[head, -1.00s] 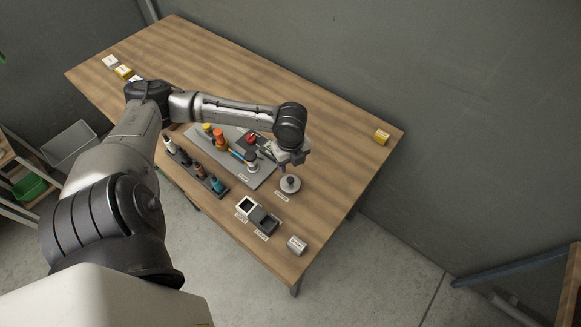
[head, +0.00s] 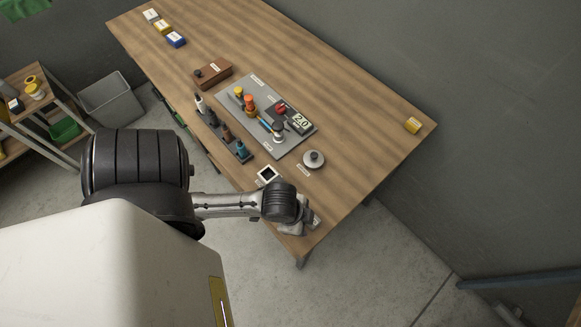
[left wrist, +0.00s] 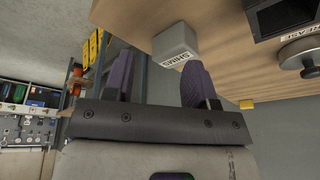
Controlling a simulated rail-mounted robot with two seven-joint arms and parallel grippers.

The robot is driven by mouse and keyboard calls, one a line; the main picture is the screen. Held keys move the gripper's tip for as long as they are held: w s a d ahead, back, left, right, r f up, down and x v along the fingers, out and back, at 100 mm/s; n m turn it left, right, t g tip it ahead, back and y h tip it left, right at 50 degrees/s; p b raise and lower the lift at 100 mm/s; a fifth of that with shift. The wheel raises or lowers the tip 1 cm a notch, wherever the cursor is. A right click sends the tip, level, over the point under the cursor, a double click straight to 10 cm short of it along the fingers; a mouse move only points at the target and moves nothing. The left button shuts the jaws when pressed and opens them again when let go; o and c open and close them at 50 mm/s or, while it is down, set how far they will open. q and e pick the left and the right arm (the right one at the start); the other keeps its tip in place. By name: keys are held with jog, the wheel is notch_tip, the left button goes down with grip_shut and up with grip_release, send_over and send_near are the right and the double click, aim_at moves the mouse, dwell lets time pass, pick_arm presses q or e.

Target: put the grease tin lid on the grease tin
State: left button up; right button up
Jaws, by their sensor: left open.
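The grease tin (head: 314,160) stands on the table near the right edge. A round silver lid with a dark knob (head: 314,153) shows on top and appears to sit flat on it. In the left wrist view the grease tin (left wrist: 297,50) is at the right edge, partly cut off, beside its GREASE label. My left gripper (head: 308,224) is apart from it, nearer the table's front corner. In the left wrist view my left gripper (left wrist: 158,78) has its purple fingers spread, with nothing held between them. My right gripper is not in view.
A grey SHIMS box (left wrist: 175,42) lies just beyond my left fingers. A grey board (head: 258,92) with tools and a dark rack of bottles (head: 222,130) stand left of the tin. A yellow box (head: 412,125) is at the far right corner. The table's back half is mostly clear.

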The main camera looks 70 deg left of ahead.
pick_arm(q)
jog(key=s+n+y, duration=0.1)
jog(key=s+n, duration=0.2)
jog(key=shift+d+r+n, duration=0.1)
jog(key=shift+r+n, duration=0.05)
jog(key=shift+n, duration=0.15)
dwell(2.0)
